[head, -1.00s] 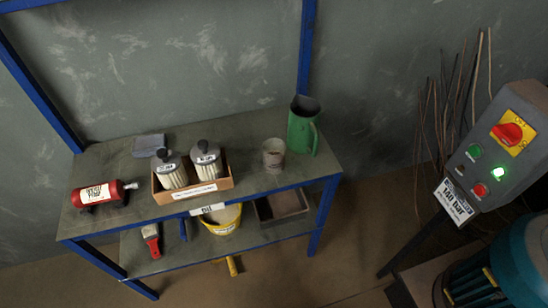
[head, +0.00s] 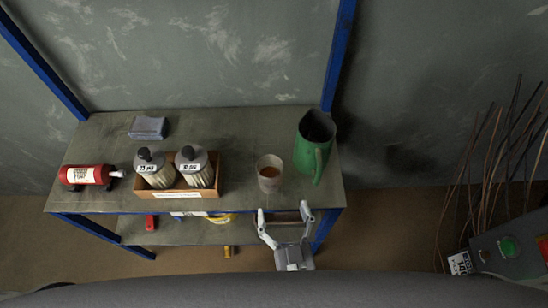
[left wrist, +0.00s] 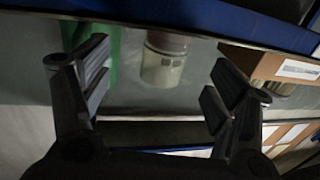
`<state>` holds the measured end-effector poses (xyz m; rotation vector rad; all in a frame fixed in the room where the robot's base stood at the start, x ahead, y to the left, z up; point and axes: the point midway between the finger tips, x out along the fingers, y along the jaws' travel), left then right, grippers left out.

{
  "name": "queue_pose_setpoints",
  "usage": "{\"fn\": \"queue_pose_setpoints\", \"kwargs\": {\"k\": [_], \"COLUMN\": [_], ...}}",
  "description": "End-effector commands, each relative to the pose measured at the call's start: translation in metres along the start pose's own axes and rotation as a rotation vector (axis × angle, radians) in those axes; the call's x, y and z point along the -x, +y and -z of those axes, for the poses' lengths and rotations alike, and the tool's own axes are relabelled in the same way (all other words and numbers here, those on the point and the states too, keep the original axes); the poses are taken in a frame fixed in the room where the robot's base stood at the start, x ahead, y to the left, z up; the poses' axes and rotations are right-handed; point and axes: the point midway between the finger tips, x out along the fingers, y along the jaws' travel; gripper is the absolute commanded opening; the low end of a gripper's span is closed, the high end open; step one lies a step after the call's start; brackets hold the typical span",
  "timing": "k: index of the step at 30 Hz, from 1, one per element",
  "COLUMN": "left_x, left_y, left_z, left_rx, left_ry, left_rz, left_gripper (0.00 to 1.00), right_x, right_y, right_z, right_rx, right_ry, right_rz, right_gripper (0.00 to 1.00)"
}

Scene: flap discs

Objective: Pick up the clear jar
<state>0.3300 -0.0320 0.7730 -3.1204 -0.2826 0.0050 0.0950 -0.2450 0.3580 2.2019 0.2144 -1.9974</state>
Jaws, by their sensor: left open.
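The clear jar (head: 270,173) stands upright on the top of the shelf bench, with brownish contents visible in it. It also shows in the left wrist view (left wrist: 163,60), seen between the two fingers and beyond them. My left gripper (head: 284,212) is open and empty at the front edge of the bench, in front of the jar and slightly right of it. Its fingers point toward the bench and do not touch the jar. My right gripper is not in view.
A green jug (head: 312,148) stands close to the right of the jar. A cardboard box (head: 178,192) with two labelled bottles is to its left. A red canister (head: 88,175) and a grey-blue block (head: 148,128) lie farther left. A blue post (head: 338,55) rises behind the jug.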

Motion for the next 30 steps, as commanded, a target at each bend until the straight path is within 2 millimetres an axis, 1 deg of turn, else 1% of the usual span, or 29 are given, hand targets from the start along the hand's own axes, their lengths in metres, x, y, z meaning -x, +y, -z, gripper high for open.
{"fn": "queue_pose_setpoints", "kwargs": {"k": [2,4,9,12,17,20,24,27,30], "left_x": [0.0,-0.005,-0.034,-0.046,-0.057,-0.07,-0.092,-0.102,-0.106], "left_y": [-0.002,-0.004,-0.005,-0.005,-0.006,-0.007,-0.008,-0.008,-0.008], "left_z": [0.006,0.008,0.008,0.007,0.008,0.009,0.01,0.01,0.011], "left_rx": [0.003,0.005,0.004,0.003,0.004,0.005,0.004,0.004,0.003], "left_ry": [-0.002,0.0,0.002,0.001,0.0,0.003,0.004,0.002,-0.001], "left_rz": [0.029,0.038,0.039,0.037,0.037,0.036,0.036,0.036,0.035], "left_gripper": [0.81,0.81,0.81,0.81,0.81,0.81,0.81,0.81,0.81], "right_x": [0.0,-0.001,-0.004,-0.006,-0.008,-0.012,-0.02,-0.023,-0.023], "right_y": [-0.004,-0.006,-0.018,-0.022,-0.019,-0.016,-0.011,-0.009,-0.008], "right_z": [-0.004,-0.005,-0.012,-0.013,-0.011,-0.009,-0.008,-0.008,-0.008], "right_rx": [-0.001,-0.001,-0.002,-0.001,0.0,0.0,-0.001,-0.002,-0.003], "right_ry": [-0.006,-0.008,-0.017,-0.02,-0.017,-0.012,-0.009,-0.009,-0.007], "right_rz": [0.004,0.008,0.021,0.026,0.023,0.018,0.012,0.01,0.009], "right_gripper": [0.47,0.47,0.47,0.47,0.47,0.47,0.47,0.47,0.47]}}
